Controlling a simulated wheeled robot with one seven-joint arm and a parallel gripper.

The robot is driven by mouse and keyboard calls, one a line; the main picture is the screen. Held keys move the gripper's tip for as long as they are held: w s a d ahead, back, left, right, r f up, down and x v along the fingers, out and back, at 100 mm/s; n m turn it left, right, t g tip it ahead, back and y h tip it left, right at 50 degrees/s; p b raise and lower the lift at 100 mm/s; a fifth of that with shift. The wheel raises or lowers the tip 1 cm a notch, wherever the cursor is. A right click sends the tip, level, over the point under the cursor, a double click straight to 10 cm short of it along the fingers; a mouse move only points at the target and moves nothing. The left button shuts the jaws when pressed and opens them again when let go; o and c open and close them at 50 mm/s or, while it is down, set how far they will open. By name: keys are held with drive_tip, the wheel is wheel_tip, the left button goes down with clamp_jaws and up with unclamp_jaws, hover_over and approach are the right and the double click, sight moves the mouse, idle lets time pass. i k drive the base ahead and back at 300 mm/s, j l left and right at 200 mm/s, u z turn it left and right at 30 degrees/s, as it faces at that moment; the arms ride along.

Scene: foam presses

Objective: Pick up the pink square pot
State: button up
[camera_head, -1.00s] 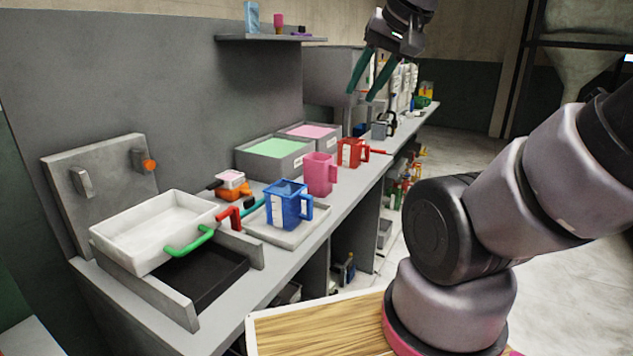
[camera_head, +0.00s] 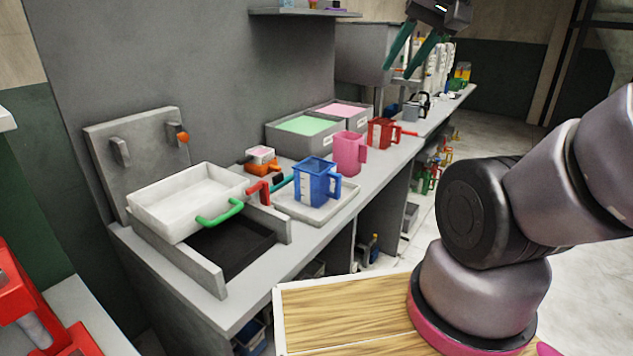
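A pink square-sided jug with a handle (camera_head: 349,154) stands upright on the grey counter, between a blue jug (camera_head: 314,182) and a red jug (camera_head: 381,133). A small pale square pot with a pink top (camera_head: 261,155) sits on an orange base (camera_head: 262,168) farther back; I cannot tell which of the two the task names. My gripper (camera_head: 401,68) is high up at the top of the head view, above and beyond the jugs. Its two teal fingers are apart with nothing visible between them. It touches neither pink thing.
Grey bins hold green foam (camera_head: 303,125) and pink foam (camera_head: 341,108) against the wall. A white tray with a green handle (camera_head: 187,201) rests on the press at left. The blue jug stands on a flat tray (camera_head: 327,213). A red machine (camera_head: 25,310) is at lower left.

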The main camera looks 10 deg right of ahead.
sight(349, 152)
drive_tip(key=i+l, duration=0.1)
drive_tip(key=l, duration=0.25)
drive_tip(key=i+l+z, duration=0.1)
drive_tip(key=l, duration=0.3)
drive_tip(key=i+l+z, duration=0.1)
drive_tip(key=l, duration=0.25)
drive_tip(key=i+l, duration=0.2)
drive_tip(key=l+z, duration=0.05)
drive_tip(key=l, duration=0.1)
